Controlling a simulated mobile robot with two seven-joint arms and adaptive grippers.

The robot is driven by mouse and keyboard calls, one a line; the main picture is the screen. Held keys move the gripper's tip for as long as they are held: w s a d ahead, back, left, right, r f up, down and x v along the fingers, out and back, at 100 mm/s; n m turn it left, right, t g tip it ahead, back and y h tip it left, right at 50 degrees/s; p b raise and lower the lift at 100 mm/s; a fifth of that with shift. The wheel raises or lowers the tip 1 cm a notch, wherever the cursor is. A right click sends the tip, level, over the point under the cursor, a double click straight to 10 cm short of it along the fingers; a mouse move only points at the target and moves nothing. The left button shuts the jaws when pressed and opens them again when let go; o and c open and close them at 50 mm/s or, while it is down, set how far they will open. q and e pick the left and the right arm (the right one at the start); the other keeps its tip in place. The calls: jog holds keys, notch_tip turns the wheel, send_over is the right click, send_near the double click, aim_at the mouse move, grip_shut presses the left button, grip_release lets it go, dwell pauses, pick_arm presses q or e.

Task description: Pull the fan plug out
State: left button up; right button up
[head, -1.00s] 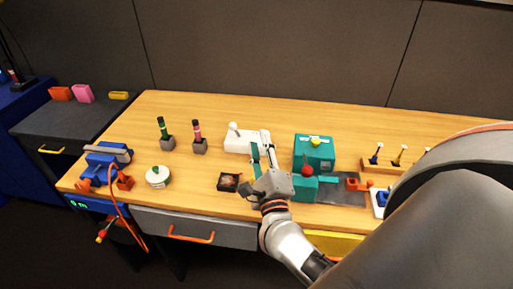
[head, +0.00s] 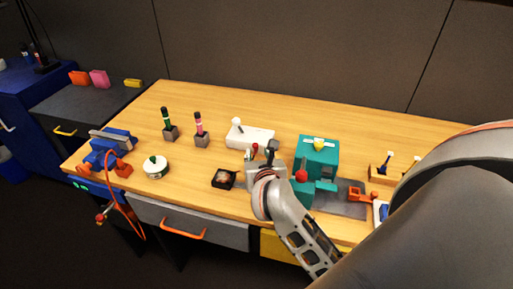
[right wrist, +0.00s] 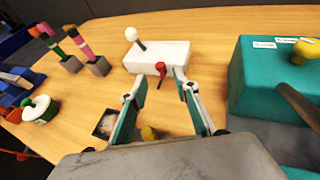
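My right gripper (head: 262,152) is open and empty above the table, in front of the white box (head: 251,137). In the right wrist view its two teal-padded fingers (right wrist: 160,84) stand apart. A red-topped piece (right wrist: 161,69) at the box's near edge shows between the fingertips, with no visible contact. A small yellow piece (right wrist: 149,133) shows lower between the fingers, partly hidden by the gripper body. A small black square unit (head: 224,179) with a pinkish-brown face lies left of the gripper. I cannot tell which piece is the fan plug. My left gripper is not in view.
A teal box (head: 319,154) with a yellow knob stands right of the gripper, with a red knob (head: 301,176) in front. Green and pink handles (head: 166,118) (head: 198,123) stand in grey blocks at left. A round white container (head: 156,167) and blue vise (head: 107,146) are further left.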

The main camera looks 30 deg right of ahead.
aim_at(255, 146)
jog(key=x, duration=0.6)
jog(key=shift+w+d, duration=0.1)
grip_shut()
